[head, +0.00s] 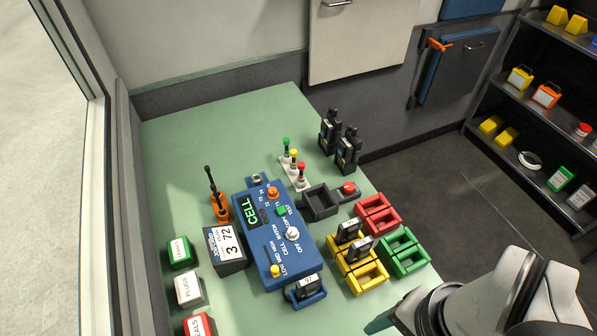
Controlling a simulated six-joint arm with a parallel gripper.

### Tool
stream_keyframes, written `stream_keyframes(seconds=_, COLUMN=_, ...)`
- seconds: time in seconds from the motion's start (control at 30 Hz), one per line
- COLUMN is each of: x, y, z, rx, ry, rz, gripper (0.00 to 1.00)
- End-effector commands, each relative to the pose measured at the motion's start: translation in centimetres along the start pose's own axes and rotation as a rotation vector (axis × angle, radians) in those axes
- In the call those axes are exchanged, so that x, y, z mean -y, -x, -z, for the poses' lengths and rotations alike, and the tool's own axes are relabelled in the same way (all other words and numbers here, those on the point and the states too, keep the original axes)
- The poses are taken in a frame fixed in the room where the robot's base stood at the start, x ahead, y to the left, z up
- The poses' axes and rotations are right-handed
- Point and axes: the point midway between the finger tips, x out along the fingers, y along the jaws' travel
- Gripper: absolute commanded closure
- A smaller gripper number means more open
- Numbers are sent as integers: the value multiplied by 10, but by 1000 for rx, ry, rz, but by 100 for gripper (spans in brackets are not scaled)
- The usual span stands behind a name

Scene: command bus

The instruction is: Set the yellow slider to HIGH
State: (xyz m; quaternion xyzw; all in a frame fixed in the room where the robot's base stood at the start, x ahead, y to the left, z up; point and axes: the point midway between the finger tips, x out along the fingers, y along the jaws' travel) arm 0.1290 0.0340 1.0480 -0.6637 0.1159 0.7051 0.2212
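The yellow slider (275,270) is a small yellow knob at the near left end of a blue control box (253,236) on the green table. The labels LOW, MID and HIGH run along the box beside it, with LOW nearest the camera. The knob appears to be at the LOW end, though it is small. My gripper's fingers are not in view. Only part of my arm shows at the bottom right, apart from the box.
The box also carries a display, an orange knob, a green button and a white knob. A blue holder (306,294) and yellow trays (369,277) stand to the right.

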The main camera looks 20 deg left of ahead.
Motion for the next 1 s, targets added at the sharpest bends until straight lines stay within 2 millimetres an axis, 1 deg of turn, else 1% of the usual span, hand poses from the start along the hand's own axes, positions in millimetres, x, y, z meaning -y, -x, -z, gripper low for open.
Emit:
stream_keyframes(seconds=0.2, x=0, y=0, z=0, rx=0, ry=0, rz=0, gripper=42)
stream_keyframes(seconds=0.23, x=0, y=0, z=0, rx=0, ry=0, rz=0, gripper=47)
stream_keyframes(seconds=0.27, x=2, y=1, z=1, rx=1, ry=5, rz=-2, gripper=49)
stream_keyframes(seconds=0.33, x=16, y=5, z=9, rx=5, ry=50, rz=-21, gripper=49)
stream_keyframes(seconds=0.37, x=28, y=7, z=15, rx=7, ry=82, rz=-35, gripper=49)
stream_keyframes(seconds=0.43, x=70, y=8, z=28, rx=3, ry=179, rz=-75, gripper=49)
stream_keyframes(seconds=0.47, x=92, y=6, z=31, rx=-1, ry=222, rz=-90, gripper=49)
stream_keyframes(seconds=0.5, x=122, y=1, z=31, rx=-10, ry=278, rz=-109, gripper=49)
stream_keyframes(seconds=0.57, x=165, y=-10, z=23, rx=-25, ry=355, rz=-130, gripper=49)
stream_keyframes(seconds=0.6, x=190, y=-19, z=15, rx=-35, ry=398, rz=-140, gripper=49)
stream_keyframes(seconds=0.63, x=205, y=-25, z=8, rx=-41, ry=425, rz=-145, gripper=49)
stream_keyframes(seconds=0.7, x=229, y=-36, z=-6, rx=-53, ry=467, rz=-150, gripper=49)
stream_keyframes(seconds=0.77, x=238, y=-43, z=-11, rx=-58, ry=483, rz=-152, gripper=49)
stream_keyframes(seconds=0.87, x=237, y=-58, z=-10, rx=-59, ry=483, rz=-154, gripper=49)
stream_keyframes(seconds=0.97, x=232, y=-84, z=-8, rx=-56, ry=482, rz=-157, gripper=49)
stream_keyframes(seconds=1.0, x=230, y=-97, z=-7, rx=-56, ry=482, rz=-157, gripper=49)
